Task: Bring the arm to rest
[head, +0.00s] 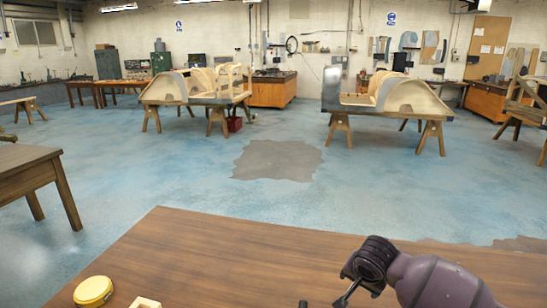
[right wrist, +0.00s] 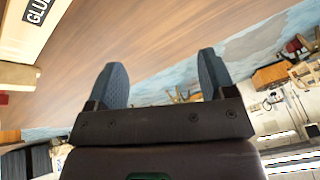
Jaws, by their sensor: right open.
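My right arm comes in at the lower right of the head view, over the wooden tabletop (head: 230,255). Its gripper (head: 340,299) is partly cut off by the bottom edge there. In the right wrist view my right gripper (right wrist: 162,72) has its two dark fingers wide apart, with nothing between them. The brown tabletop (right wrist: 160,40) shows beyond the fingers. My left gripper is in neither view.
A yellow round tin (head: 93,291) and a pale wooden piece (head: 146,302) stand at the table's near left. A label reading "GLU" (right wrist: 37,10) shows at the wrist view's top left. Another table (head: 30,165) stands left; wooden bodyframes (head: 395,95) stand on trestles further back.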

